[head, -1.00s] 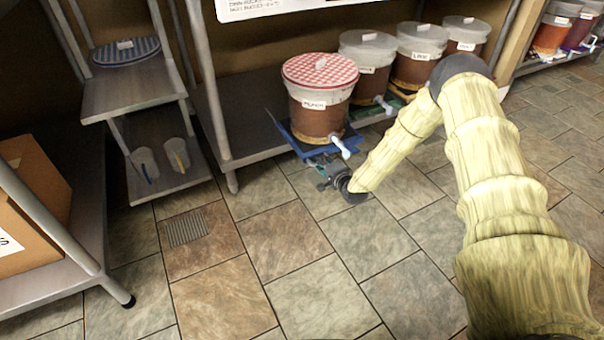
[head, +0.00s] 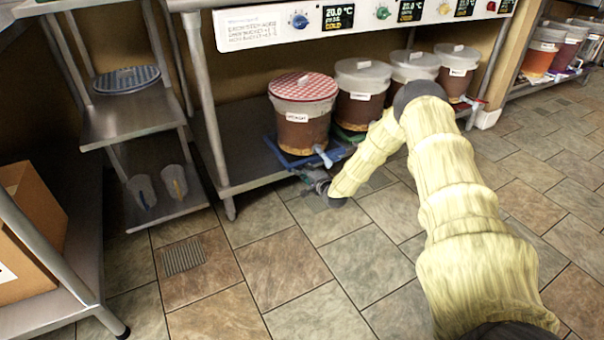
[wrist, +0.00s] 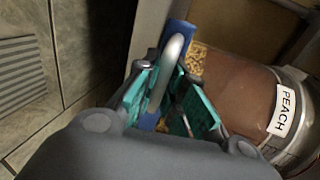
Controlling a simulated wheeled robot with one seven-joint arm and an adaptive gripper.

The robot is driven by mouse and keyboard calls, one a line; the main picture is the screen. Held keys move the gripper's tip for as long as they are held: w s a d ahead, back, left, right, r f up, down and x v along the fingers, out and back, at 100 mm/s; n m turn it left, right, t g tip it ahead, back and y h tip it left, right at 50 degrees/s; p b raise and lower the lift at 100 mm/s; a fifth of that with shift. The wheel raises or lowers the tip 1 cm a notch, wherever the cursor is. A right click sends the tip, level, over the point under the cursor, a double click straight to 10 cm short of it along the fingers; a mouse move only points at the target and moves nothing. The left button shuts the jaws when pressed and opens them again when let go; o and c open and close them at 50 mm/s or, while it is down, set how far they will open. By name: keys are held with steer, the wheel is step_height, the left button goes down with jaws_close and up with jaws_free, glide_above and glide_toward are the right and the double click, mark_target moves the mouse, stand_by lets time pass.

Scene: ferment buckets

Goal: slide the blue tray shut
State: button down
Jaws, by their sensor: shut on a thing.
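The blue tray (head: 338,151) lies on the low shelf under the bucket with the red-checked lid (head: 303,112). Its front edge is near the shelf's front edge. In the wrist view a blue part of the tray (wrist: 180,32) shows behind a curved grey handle (wrist: 172,52). My gripper (head: 314,180) is low at the tray's front, and in the wrist view (wrist: 163,90) its teal-padded fingers are shut on the handle. The bucket label reads PEACH in the wrist view. The tray's back is hidden by the bucket.
More lidded buckets (head: 361,95) stand to the right on the same shelf (head: 250,176). A control panel (head: 340,22) hangs above them. A shelf leg (head: 229,205) stands left of the tray.

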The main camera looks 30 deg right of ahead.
steer(key=shift+d, duration=0.1)
steer(key=c, duration=1.5)
jaws_free()
steer(key=shift+f, duration=0.1)
steer(key=v, duration=1.2)
